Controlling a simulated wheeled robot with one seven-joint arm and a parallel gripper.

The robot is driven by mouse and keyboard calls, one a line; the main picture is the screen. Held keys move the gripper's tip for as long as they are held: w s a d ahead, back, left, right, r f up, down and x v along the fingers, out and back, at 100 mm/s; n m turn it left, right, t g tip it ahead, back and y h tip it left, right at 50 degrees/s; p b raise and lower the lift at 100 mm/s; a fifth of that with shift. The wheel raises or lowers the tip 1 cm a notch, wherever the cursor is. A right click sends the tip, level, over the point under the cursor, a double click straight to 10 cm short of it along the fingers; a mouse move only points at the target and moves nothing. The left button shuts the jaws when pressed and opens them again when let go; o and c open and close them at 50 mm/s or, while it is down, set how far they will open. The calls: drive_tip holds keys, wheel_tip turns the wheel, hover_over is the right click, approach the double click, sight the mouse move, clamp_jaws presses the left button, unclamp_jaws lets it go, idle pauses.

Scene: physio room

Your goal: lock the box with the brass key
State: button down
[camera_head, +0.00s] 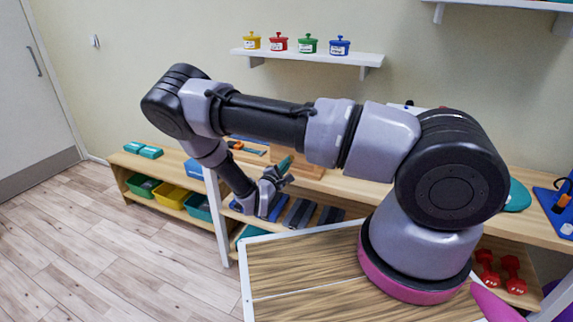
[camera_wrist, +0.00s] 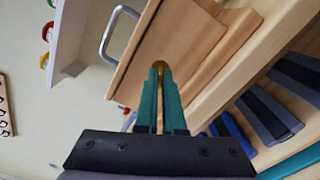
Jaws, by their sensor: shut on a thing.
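The wooden box (camera_head: 308,170) stands on the long wooden bench behind my arm, which hides part of it. In the wrist view the box (camera_wrist: 180,40) fills the area ahead, with a curved metal handle (camera_wrist: 118,32) at its left. My gripper (camera_head: 284,165) reaches the box's front. In the wrist view my gripper (camera_wrist: 159,72) has its teal fingers close together, shut on the brass key (camera_wrist: 160,64). Only a little brass shows at the fingertips, right against the wooden face. I cannot tell how far the key sits in the lock, or its turn.
Dark grey blocks (camera_head: 299,213) lie on the shelf below the bench. Coloured bins (camera_head: 171,195) stand lower left. A wall shelf (camera_head: 310,55) with several coloured pots hangs above. Red dumbbells (camera_head: 500,270) are at the lower right. The floor at left is clear.

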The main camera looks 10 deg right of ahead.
drive_tip(key=n, duration=1.2)
drive_tip(key=shift+n, duration=0.3)
idle(0.4)
drive_tip(key=c, duration=1)
unclamp_jaws()
drive_tip(key=shift+s, duration=0.1)
drive_tip(key=v, duration=1)
drive_tip(key=shift+s+a, duration=0.2)
